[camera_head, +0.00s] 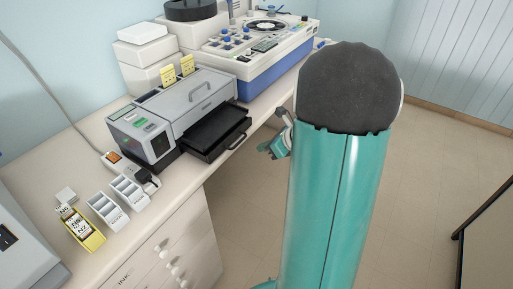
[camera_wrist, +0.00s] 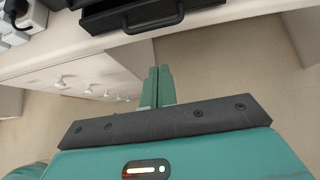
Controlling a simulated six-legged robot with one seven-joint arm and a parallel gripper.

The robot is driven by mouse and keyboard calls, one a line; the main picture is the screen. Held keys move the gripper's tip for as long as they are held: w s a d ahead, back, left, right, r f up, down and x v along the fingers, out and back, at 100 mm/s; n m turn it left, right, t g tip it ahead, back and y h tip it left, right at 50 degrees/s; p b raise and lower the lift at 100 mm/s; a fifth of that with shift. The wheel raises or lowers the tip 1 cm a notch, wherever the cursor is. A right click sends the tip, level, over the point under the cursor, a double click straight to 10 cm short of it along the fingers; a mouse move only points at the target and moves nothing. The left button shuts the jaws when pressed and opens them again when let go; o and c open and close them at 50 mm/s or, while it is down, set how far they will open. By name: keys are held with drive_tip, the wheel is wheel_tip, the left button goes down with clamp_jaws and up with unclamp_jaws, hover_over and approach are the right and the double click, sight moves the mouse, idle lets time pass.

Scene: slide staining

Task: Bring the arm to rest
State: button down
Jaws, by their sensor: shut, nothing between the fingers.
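My arm's large teal link with a dark rounded cap fills the right-centre of the head view. My gripper (camera_head: 272,147) shows small and partly hidden just left of that link, beyond the bench's front edge and over the floor. In the wrist view my gripper (camera_wrist: 158,72) points toward the bench, with its two teal fingers side by side and touching. It is shut and empty. It is apart from the bench and from the black tray.
The white bench (camera_head: 95,175) carries a grey staining machine (camera_head: 185,105) with its black tray (camera_head: 217,131) pulled out past the front edge. White slide racks (camera_head: 107,211), a yellow box (camera_head: 83,229) and a blue-white device (camera_head: 262,45) stand there too. The floor (camera_head: 240,205) in front is clear.

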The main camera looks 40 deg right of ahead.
drive_tip(key=v, duration=0.6)
drive_tip(key=shift+r, duration=0.2)
drive_tip(key=shift+s, duration=0.2)
drive_tip(key=s+a+r+n+g+y, duration=0.1)
drive_tip(key=a+r+n+g, duration=0.15)
drive_tip(key=a+n, duration=0.55)
drive_tip(key=s+a+r+n+g, duration=0.1)
drive_tip(key=a+r+n, duration=0.4)
drive_tip(key=a, duration=0.5)
drive_tip(key=s+a+r+n+h, duration=0.3)
drive_tip(key=s+a+n, duration=0.6)
drive_tip(key=n, duration=0.9)
drive_tip(key=shift+s+a+n+h, duration=0.4)
drive_tip(key=shift+a+h, duration=0.1)
drive_tip(key=shift+h, duration=0.3)
drive_tip(key=shift+r, duration=0.15)
